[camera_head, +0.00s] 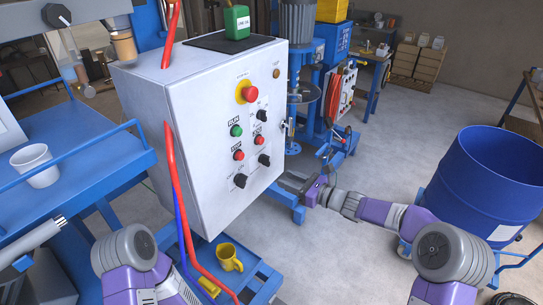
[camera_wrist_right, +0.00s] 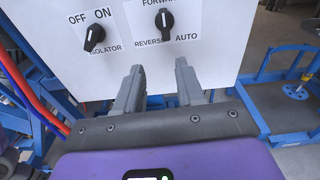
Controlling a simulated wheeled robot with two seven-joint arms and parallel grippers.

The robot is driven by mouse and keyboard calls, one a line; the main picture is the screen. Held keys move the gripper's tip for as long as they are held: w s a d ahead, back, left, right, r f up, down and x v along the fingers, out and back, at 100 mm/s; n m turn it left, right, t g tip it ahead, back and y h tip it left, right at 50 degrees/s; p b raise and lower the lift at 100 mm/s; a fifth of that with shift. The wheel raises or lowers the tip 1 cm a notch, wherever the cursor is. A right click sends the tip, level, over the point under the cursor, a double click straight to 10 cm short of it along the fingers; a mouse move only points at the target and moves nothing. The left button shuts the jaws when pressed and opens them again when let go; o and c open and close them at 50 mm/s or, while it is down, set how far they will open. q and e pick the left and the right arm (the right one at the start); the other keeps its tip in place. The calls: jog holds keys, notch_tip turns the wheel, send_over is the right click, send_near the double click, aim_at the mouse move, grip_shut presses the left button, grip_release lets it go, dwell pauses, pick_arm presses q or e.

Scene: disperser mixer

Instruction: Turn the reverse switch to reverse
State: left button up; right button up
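The reverse switch is a black rotary knob (camera_wrist_right: 165,18) on the white control panel, with labels FORWARD above, REVERSE at lower left and AUTO at lower right. Its white mark points up, toward FORWARD. In the head view the knob (camera_head: 264,160) is at the panel's lower right. My right gripper (camera_wrist_right: 160,66) is open and empty, with its two fingers apart below the switch in the wrist view. In the head view the right gripper (camera_head: 291,184) is just right of the panel's lower edge, and I see no contact. My left gripper is out of view.
The isolator knob (camera_wrist_right: 94,37) is left of the switch. A red emergency button (camera_head: 249,94) and several other controls are higher on the control box (camera_head: 170,110). A blue drum (camera_head: 480,185) stands right; a yellow mug (camera_head: 229,257) is below the box.

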aim_at(269, 161)
jog(key=shift+m+t+y, duration=0.3)
jog(key=shift+t, duration=0.1)
jog(key=w+a+r, duration=0.1)
jog(key=a, duration=0.1)
jog(key=w+a+r, duration=0.1)
jog(key=w, duration=0.1)
jog(key=w+a+p, duration=0.1)
jog(key=w+a, duration=0.1)
jog(key=shift+w+a+r, duration=0.15)
jog(key=shift+a+r, duration=0.2)
jog(key=shift+r, duration=0.05)
jog(key=shift+c, duration=0.3)
grip_shut()
